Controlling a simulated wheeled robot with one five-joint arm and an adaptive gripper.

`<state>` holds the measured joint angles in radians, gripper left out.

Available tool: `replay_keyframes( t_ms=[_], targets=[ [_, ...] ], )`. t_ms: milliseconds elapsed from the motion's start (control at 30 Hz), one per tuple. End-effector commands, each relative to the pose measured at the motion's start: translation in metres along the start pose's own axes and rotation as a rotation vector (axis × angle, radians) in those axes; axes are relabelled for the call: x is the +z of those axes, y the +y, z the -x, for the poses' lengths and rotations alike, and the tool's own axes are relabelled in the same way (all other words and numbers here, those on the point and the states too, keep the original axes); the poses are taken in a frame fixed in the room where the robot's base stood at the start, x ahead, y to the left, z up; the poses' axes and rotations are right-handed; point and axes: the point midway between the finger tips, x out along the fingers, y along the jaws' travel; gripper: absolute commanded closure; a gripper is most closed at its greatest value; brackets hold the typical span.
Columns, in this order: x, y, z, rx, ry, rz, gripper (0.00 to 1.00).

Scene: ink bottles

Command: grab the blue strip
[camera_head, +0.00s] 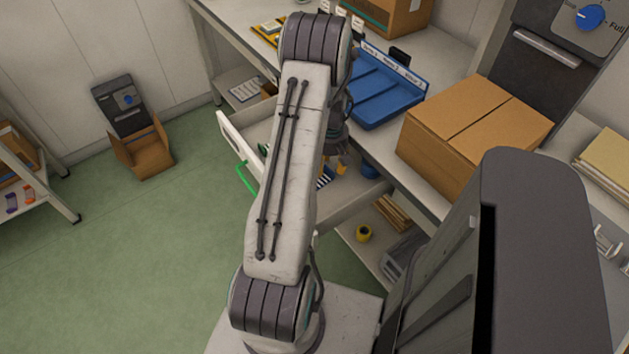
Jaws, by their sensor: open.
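A small blue-and-white striped piece (325,177) shows in the open drawer (352,207), just right of my arm link. It is partly covered, and I cannot tell whether it is the blue strip. My arm rises to its elbow and comes down behind its own link toward the drawer. My gripper (338,152) is mostly hidden there, over the drawer, and open. Its fingertips are not clear, and I see nothing held in it.
A blue tray (385,98) and a closed cardboard box (472,128) stand on the counter right of the drawer. A yellow roll (363,233) lies on the shelf below.

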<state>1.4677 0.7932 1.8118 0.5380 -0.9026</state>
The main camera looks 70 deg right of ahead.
Motion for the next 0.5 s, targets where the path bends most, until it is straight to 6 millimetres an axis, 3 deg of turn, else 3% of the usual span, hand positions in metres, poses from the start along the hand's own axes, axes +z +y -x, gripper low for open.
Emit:
replay_keyframes(
  t_ms=[400, 500],
  targets=[
    [-0.0002, 0.0001, -0.0076, 0.001, 0.001, 0.000, 0.56],
    [-0.0002, 0.0001, -0.0074, 0.001, 0.001, 0.000, 0.65]
  ],
)
